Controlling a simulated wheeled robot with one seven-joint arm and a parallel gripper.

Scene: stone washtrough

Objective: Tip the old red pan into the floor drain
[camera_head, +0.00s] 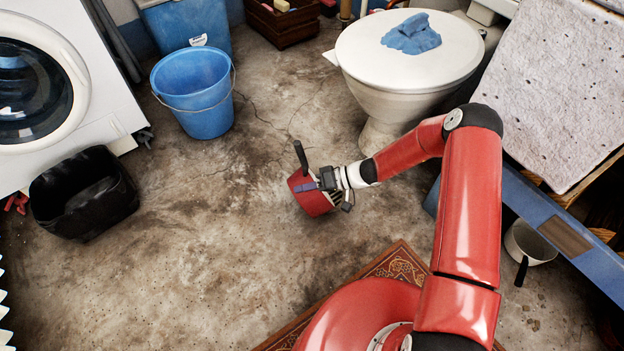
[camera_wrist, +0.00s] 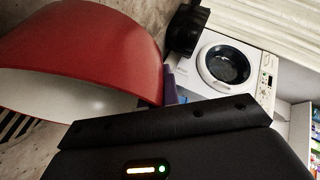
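The old red pan (camera_head: 308,197) is tilted well over at the end of my arm, near the middle of the floor. Its black handle (camera_head: 300,157) points up. In the wrist view the red pan (camera_wrist: 95,45) fills the upper left, its pale inside facing down and left; I see no contents. My gripper (camera_head: 318,182) is at the pan's side and appears shut on it; the exact grip is hidden. The floor drain (camera_head: 336,197) shows as dark slots just beside and below the pan. The drain's slots (camera_wrist: 15,126) also show below the pan's rim in the wrist view.
A blue bucket (camera_head: 196,97), a black bin (camera_head: 84,196) and a washing machine (camera_head: 60,95) stand left. A toilet (camera_head: 395,75) with a blue cloth is behind. A patterned rug (camera_head: 399,264) lies in front. Bare floor surrounds the pan.

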